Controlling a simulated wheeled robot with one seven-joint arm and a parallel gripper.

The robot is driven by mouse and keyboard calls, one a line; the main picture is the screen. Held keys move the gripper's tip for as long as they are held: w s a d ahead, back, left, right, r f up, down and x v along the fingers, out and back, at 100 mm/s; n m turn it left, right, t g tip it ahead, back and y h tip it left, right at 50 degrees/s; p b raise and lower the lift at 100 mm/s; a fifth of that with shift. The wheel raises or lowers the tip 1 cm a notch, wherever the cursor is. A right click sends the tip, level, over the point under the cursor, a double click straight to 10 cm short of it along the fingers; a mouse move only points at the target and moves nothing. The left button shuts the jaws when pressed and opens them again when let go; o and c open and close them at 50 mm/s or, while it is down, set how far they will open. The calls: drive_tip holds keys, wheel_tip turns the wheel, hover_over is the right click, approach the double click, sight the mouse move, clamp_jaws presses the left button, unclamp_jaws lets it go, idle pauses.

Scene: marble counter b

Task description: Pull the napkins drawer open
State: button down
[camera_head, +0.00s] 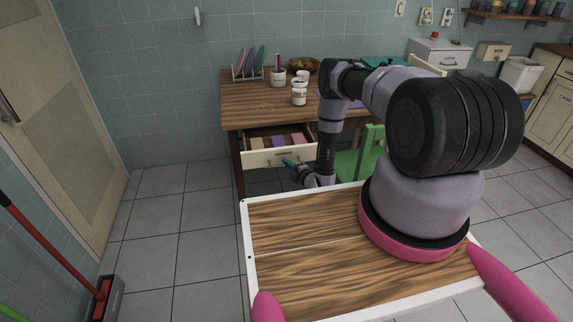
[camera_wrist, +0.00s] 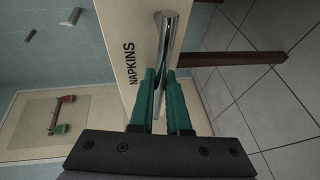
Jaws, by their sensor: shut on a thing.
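The napkins drawer (camera_head: 262,159) is a cream drawer under the wooden table, and it stands open with folded cloths inside. Its front (camera_wrist: 133,40) carries the label NAPKINS in the wrist view. A shiny metal bar handle (camera_wrist: 168,40) is fixed to that front. My gripper (camera_wrist: 160,78) has teal fingers on both sides of the handle and is shut on it. In the head view my gripper (camera_head: 290,164) is at the drawer front, and my arm hides the drawer's right end.
The wooden table (camera_head: 240,108) holds a plate rack (camera_head: 248,66), jars (camera_head: 299,95) and a bowl (camera_head: 302,64). A green chair (camera_head: 370,140) stands right of the drawer, partly behind my arm. A broom and dustpan (camera_head: 108,298) are at far left.

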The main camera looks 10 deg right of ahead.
drive_tip(key=c, duration=0.9)
unclamp_jaws()
drive_tip(key=v, duration=1)
drive_tip(key=shift+s+d+r, duration=0.1)
drive_tip(key=shift+s+d, duration=0.1)
drive_tip(key=shift+s, duration=0.15)
